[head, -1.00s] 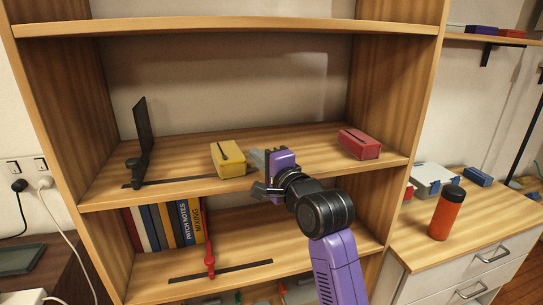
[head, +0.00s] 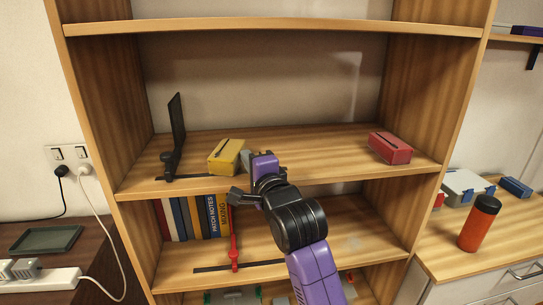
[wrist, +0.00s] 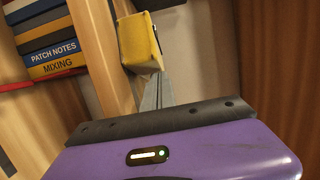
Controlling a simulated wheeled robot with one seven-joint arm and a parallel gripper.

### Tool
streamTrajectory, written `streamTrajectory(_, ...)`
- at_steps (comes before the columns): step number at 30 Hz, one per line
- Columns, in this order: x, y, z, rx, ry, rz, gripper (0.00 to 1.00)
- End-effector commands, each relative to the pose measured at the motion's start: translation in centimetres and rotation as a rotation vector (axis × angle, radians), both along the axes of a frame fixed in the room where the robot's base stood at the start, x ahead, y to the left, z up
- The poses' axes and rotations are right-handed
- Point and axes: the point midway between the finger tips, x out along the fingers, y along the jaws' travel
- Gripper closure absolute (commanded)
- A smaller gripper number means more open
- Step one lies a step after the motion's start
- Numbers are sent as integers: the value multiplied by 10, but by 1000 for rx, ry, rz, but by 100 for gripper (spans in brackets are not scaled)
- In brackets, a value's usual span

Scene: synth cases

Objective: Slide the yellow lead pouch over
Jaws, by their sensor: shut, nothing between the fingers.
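The yellow pouch (head: 223,160) lies on the middle shelf, left of centre, with a dark strip on its top. A black upright bookend (head: 176,135) stands to its left, with a small gap between them. My gripper (head: 246,159) is shut and empty at the pouch's right side. In the wrist view the pouch (wrist: 136,44) is just beyond the grey fingertips (wrist: 158,80). They look in contact or nearly so, but the exact contact is hard to see.
A red pouch (head: 390,148) lies at the right of the same shelf, with bare board (head: 325,150) between. Books (head: 196,217) and a red bookend (head: 235,245) stand on the shelf below. An orange bottle (head: 480,224) stands on the right counter.

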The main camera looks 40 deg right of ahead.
Motion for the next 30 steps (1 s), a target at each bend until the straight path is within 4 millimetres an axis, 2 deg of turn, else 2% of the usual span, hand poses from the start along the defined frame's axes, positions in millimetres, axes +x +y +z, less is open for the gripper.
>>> streamTrajectory(1, 8, 14, -1, 0, -1, 8, 100)
streamTrajectory(6, 29, 44, -3, 1, -1, 5, 100)
streamTrajectory(11, 39, 60, -2, 1, -1, 2, 100)
streamTrajectory(24, 41, 62, 0, 1, 0, 0, 100)
streamTrajectory(30, 43, 53, 0, 1, 0, -1, 100)
